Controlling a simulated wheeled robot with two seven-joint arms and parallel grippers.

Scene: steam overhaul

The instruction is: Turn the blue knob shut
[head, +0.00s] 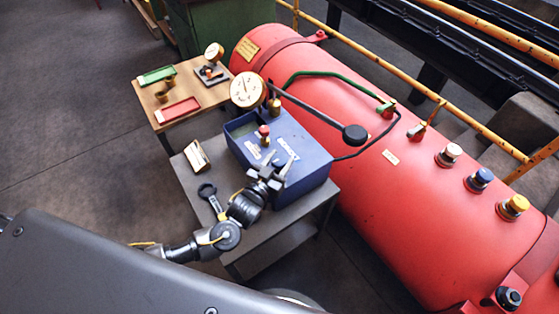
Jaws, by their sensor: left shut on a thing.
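The blue pump box (307,178) stands on a grey table. A red knob (263,131) on a brass stem stands on its top. My left gripper (279,163) is over the front of the box, its fingers shut on a small part there. That part is mostly hidden by the fingers and blends with the blue box; it appears to be the blue knob. A separate blue-topped fitting (479,179) sits on the red boiler, well apart from the gripper. My right gripper is not in view.
A round gauge (247,90) and a black-ended lever (354,135) rise over the pump. A brass block (197,157) and a dark ring-ended tool (209,194) lie on the grey table (195,196). A wooden table (208,97) with trays stands behind. The red boiler (385,215) bounds the right.

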